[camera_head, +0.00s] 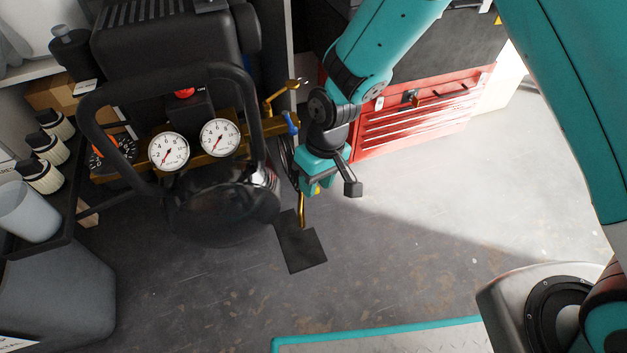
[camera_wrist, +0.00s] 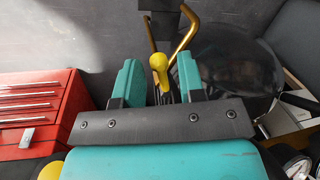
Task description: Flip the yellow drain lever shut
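The yellow drain lever (camera_wrist: 159,66) shows in the wrist view as a rounded yellow handle between the two teal fingers of my gripper (camera_wrist: 158,72). The fingers are apart, with a visible gap on each side of the lever. In the head view my gripper (camera_head: 314,180) hangs just right of the compressor (camera_head: 222,195), low beside its tank. There a small yellow bit shows at the fingers, and most of the lever is hidden by my gripper. Brass pipes (camera_wrist: 187,30) rise behind the lever in the wrist view.
Two pressure gauges (camera_head: 220,138) and a black tube handle (camera_head: 95,105) are on the compressor. A red tool chest (camera_head: 430,115) stands behind my gripper to the right. A dark square mat (camera_head: 301,248) lies on the floor below. The grey floor (camera_head: 420,250) in front is clear.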

